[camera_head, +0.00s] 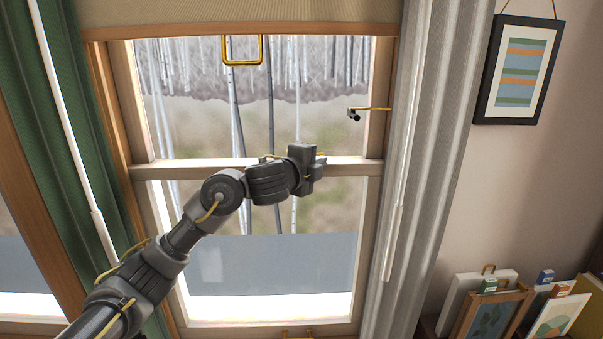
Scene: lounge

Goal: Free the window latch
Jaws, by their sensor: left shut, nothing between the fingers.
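The window (340,210) has two panes split by a pale wooden middle rail (345,168). My left arm comes in from the lower left, and its gripper (319,169) is in front of this rail near the middle of the window. The gripper is shut and empty. Small bits of brass (321,154) show just beside and behind the gripper at the rail; they may be the latch, but the gripper hides most of that spot. I cannot tell whether the gripper touches it. My right gripper is not in view.
A tan blind (240,12) with a brass pull (242,63) hangs at the top. A brass arm (372,109) with a dark tip juts from the right frame. A grey curtain (425,170) and green curtain (75,110) flank the window. Framed pictures (490,312) stand lower right.

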